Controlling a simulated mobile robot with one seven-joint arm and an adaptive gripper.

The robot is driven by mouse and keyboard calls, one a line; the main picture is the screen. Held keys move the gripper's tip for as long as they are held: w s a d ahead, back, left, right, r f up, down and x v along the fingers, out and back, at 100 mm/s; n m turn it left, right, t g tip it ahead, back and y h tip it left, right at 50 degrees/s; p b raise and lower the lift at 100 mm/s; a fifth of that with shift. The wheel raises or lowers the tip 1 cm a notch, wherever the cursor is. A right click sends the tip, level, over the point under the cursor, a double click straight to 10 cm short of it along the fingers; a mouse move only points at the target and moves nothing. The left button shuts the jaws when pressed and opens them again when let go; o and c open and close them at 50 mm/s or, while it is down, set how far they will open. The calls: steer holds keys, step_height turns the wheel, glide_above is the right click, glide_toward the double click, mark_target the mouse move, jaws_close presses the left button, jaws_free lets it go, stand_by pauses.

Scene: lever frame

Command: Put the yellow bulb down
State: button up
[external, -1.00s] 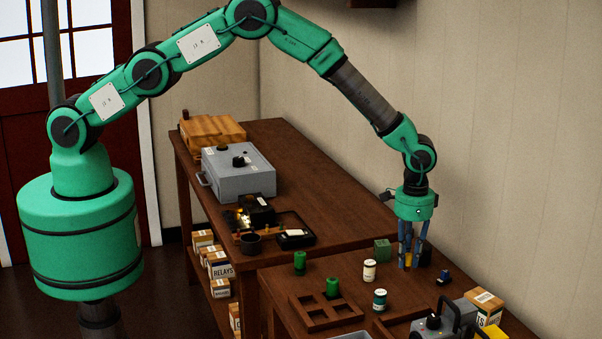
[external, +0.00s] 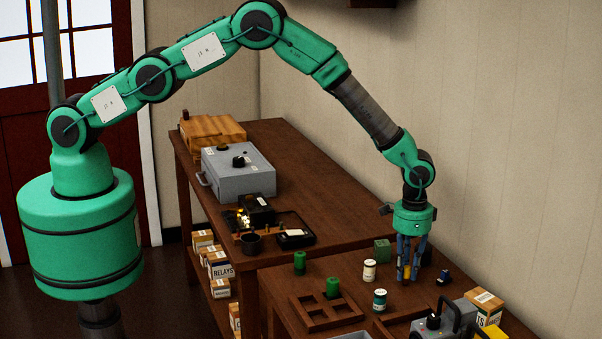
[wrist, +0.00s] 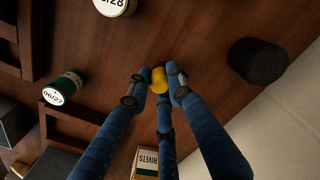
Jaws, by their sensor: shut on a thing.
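My gripper (external: 408,276) is low over the front bench, its blue fingers pointing down. It is shut on the yellow bulb (wrist: 159,80), which sits between the fingertips in the wrist view. In the external view the yellow bulb (external: 406,273) shows only as a small patch between the fingers. It is at or just above the bench top (external: 345,265); I cannot tell whether it touches.
A dark cylinder (wrist: 257,62) stands close by. A white can (external: 369,270), a green-and-white can (external: 379,299) and a green block (external: 382,250) are left of the gripper. A small blue item (external: 443,278) is right. A wooden compartment tray (external: 310,322) lies at front left.

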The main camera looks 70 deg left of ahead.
mark_target(408, 266)
steer(key=o, duration=0.9)
steer(key=shift+o, duration=0.2)
steer(key=shift+r, duration=0.1)
step_height(408, 266, up, 12)
steer(key=shift+w, duration=0.1)
stand_by(0.5)
